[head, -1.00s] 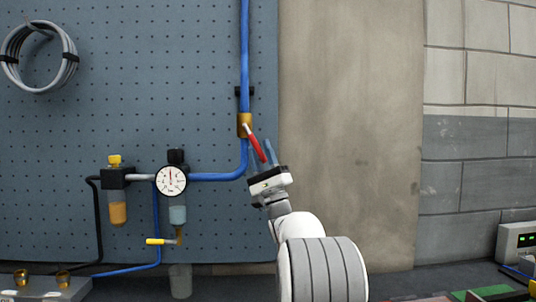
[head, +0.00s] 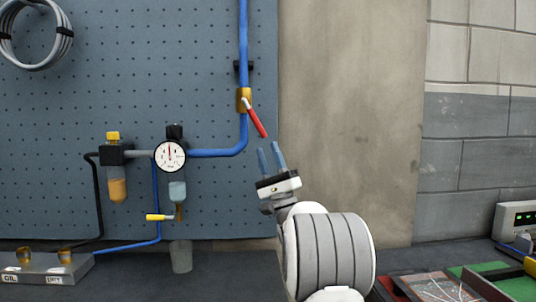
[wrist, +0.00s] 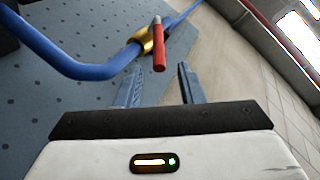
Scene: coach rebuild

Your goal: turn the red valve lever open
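The red valve lever (head: 257,122) sticks out from a brass valve body (head: 243,99) on the vertical blue pipe. It slants down to the right from its pivot. My gripper (head: 270,156) is below the lever's free end, with its two blue-grey fingers apart and nothing between them. In the wrist view the red lever (wrist: 159,55) lies ahead of the finger gap, its end pointing toward my gripper (wrist: 160,85). The brass valve body (wrist: 147,41) shows behind it. The fingers do not touch the lever.
A pressure gauge (head: 170,156) and a yellow-handled valve (head: 158,217) are on the pegboard (head: 90,100) to the left. A blue pipe (head: 215,153) bends left below the brass valve. The bare beige wall panel (head: 350,120) leaves free room to the right.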

